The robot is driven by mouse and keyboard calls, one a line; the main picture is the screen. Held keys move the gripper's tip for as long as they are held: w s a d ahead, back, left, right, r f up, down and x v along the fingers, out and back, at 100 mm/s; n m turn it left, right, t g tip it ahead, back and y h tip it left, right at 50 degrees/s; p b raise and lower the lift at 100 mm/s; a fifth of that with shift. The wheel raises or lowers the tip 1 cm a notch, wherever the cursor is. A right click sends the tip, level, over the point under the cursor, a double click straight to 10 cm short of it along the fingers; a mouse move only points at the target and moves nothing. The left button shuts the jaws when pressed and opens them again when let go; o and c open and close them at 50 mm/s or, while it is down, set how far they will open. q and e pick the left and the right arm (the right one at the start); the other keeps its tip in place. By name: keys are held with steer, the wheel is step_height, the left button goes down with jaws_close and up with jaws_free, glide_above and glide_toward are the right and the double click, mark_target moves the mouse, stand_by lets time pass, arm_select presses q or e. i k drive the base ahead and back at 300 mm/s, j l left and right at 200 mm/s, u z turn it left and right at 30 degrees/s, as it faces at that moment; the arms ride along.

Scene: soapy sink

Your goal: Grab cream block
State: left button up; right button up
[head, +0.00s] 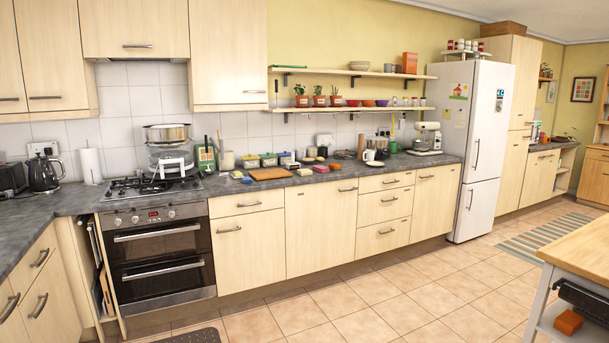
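Neither of my grippers shows in the head view.
The counter (400,164) holds containers, a white kettle-like jug and a mixer (428,138). A hob with a steamer (168,148) stands left. A wooden-topped trolley (578,250) stands at the right front, with an orange block (568,322) on its lower shelf. The tiled floor between is mostly clear.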

mark_target(304, 171)
steer(key=i, duration=3.2)
steer(key=l+z, duration=0.05)
steer(key=l, duration=0.05)
